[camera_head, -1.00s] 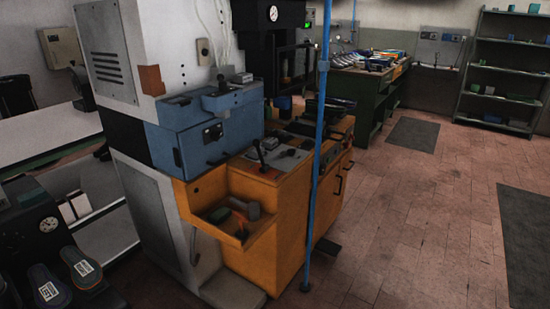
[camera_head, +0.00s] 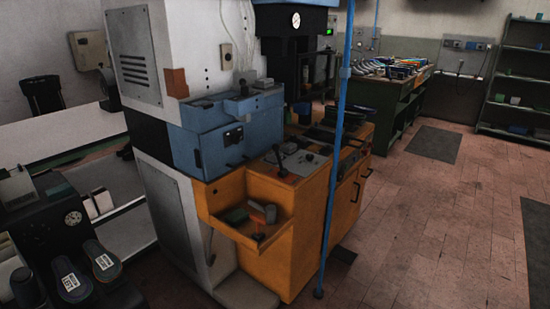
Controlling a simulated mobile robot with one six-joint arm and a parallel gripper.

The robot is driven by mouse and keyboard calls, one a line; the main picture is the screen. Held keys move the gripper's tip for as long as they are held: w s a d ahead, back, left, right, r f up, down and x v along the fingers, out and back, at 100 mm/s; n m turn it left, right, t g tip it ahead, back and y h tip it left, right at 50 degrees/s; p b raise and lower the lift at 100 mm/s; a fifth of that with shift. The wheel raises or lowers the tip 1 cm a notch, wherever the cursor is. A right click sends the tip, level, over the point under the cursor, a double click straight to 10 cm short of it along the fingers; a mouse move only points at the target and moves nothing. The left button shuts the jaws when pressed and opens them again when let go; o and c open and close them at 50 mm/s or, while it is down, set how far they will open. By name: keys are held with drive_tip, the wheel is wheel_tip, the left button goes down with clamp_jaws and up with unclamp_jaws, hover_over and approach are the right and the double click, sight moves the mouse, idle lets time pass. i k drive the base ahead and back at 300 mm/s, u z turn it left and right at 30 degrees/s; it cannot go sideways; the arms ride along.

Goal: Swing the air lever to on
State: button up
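The heel press is a tall white, blue and orange machine (camera_head: 158,50) left of the middle. A black lever (camera_head: 279,158) stands up, slightly tilted, on the grey plate on top of its orange cabinet (camera_head: 270,262). I cannot tell whether this is the air lever, and no on or off marking can be read. A small dark handle (camera_head: 243,84) also stands on the blue housing (camera_head: 215,140). My gripper is not in view.
A thin blue pole (camera_head: 334,200) rises from the floor before the cabinet's right side. An open orange tray (camera_head: 262,238) juts from the cabinet. A black unit with a gauge (camera_head: 72,217) and shoe soles is lower left. Brick floor (camera_head: 430,230) lies open at right.

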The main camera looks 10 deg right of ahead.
sight(276, 147)
drive_tip(key=i, duration=0.9)
drive_tip(key=k, duration=0.45)
drive_tip(key=u, duration=0.55)
drive_tip(key=k, duration=0.95)
drive_tip(key=u, duration=0.45)
drive_tip(key=i, duration=1)
drive_tip(key=u, duration=0.35)
